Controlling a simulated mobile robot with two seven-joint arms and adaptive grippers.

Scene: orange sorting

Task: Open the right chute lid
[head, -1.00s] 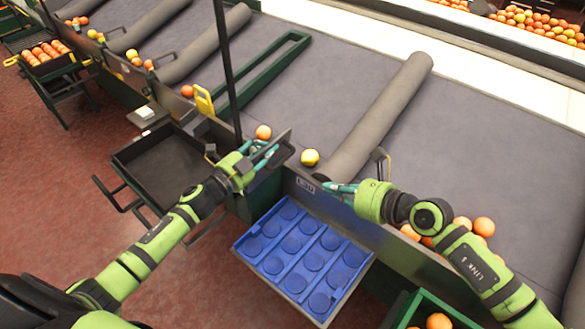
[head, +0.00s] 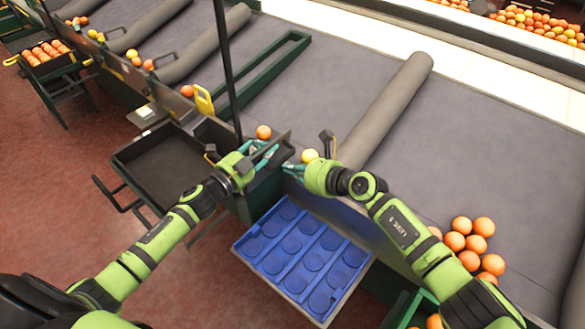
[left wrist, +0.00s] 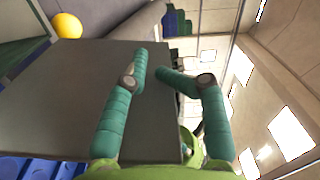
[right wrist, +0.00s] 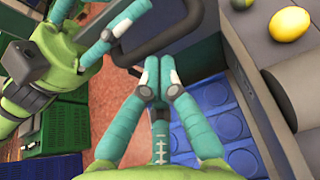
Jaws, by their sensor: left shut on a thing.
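The chute lid, a flat grey plate, stands raised beside my left gripper (head: 268,152) in the head view. It fills much of the left wrist view (left wrist: 70,95), where the fingers (left wrist: 152,62) straddle its edge. My left gripper is shut on this lid. My right gripper (head: 290,170) is close to the right of it, at the belt's front edge. In the right wrist view its fingertips (right wrist: 155,84) are together with nothing seen between them. A dark bar loop (right wrist: 187,28) passes just beyond those fingertips. The chute opening is mostly hidden by the grippers.
A blue cupped tray (head: 240,250) sits below the right gripper. A black tray (head: 122,160) is at left. An orange (head: 263,132) and a yellow fruit (head: 310,155) lie on the belt near the grippers. Several oranges (head: 484,227) lie at right. A dark post (head: 222,60) rises behind.

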